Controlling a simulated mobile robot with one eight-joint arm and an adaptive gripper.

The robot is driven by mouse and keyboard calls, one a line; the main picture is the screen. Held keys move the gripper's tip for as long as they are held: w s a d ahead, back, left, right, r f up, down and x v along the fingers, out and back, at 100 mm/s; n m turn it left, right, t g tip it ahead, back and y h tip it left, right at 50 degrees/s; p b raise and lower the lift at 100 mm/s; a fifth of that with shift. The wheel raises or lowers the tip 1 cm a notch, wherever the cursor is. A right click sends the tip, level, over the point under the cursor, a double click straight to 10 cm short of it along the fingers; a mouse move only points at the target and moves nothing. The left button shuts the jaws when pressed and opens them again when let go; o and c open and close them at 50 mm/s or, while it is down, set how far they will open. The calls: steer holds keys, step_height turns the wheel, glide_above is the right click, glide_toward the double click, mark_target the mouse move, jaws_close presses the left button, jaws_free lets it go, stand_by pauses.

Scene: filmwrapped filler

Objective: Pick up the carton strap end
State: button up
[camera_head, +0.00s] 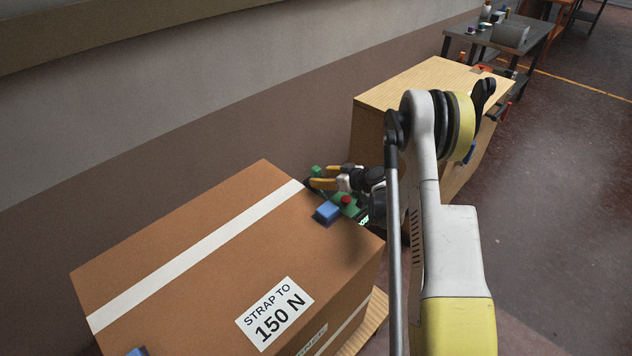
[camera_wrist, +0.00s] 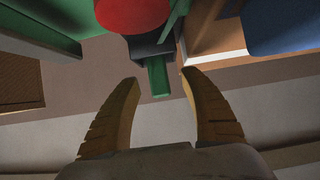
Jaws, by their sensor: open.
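The large brown carton (camera_head: 200,290) fills the lower left of the head view, with a white strap (camera_head: 200,250) across its top. A green device (camera_head: 350,208) with a red knob (camera_head: 347,199) sits at the carton's far right corner. In the wrist view, a short green tab (camera_wrist: 158,76) sticks out below the red knob (camera_wrist: 130,14); I cannot tell for sure whether it is the strap end. My gripper (camera_head: 319,176) is open beside that corner. In the wrist view its two orange fingers (camera_wrist: 159,80) stand either side of the tab, with gaps visible.
A blue block (camera_head: 327,212) sits on the carton top beside the device. A light wooden bench (camera_head: 430,82) stands behind my arm, close to the wall (camera_head: 190,140). A dark table (camera_head: 520,32) with several items is far back. The floor at right is clear.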

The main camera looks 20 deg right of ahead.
mark_target(319, 175)
steer(key=b+x, duration=0.1)
steer(key=x, duration=0.3)
steer(key=shift+b, duration=0.3)
jaws_close()
steer(key=shift+r, duration=0.1)
